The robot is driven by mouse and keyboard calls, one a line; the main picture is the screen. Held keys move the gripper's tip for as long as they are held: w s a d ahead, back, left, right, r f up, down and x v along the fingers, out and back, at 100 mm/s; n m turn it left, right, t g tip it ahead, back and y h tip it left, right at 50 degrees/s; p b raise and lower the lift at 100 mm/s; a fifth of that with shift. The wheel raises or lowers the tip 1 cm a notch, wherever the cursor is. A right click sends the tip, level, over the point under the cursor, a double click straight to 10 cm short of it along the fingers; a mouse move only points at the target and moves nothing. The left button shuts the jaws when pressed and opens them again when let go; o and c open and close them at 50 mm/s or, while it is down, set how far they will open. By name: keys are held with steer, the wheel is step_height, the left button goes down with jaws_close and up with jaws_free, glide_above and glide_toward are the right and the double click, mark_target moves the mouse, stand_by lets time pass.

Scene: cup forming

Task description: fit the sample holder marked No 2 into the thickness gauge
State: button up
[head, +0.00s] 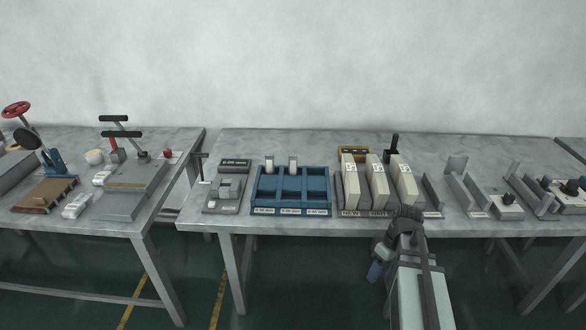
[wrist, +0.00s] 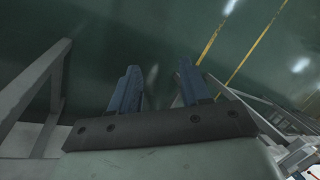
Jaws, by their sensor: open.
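My gripper (wrist: 159,68) is open and empty, its two blue fingers apart above the green floor in the wrist view. In the head view its blue fingers (head: 376,270) show in front of the table, below its front edge. Several tall cream blocks, apparently the sample holders (head: 376,181), stand upright in a grey rack behind my arm; their marks are too small to read, so I cannot tell which is No 2. A grey device with a small green millimetre display (head: 235,163), apparently the thickness gauge (head: 222,195), sits at the middle table's left end.
A blue compartment tray (head: 291,196) with two pale pieces stands between gauge and rack. A yellow-framed display (head: 352,152) is partly hidden behind the blocks. Grey fixtures (head: 466,190) stand to the right. Presses (head: 135,180) stand on the left table, across a gap.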

steer(key=w+r+n+t, duration=0.1)
steer(key=w+r, duration=0.3)
steer(key=r, duration=0.2)
steer(key=w+r+n, duration=0.1)
steer(key=w+r, duration=0.3)
steer(key=r, duration=0.3)
step_height(320, 180, up, 12)
steer(key=n+t+h, duration=0.1)
steer(key=n+h, duration=0.2)
steer(key=n, duration=0.6)
glide_above(293, 162)
step_height(293, 162, down, 7)
steer(key=shift+w+f, duration=0.1)
steer(key=shift+w, duration=0.05)
steer(key=shift+w+f, duration=0.15)
steer(key=shift+f, duration=1.35)
steer(key=shift+w+f, duration=0.1)
steer(key=shift+f, duration=1.35)
steer(key=shift+c, duration=0.3)
jaws_close()
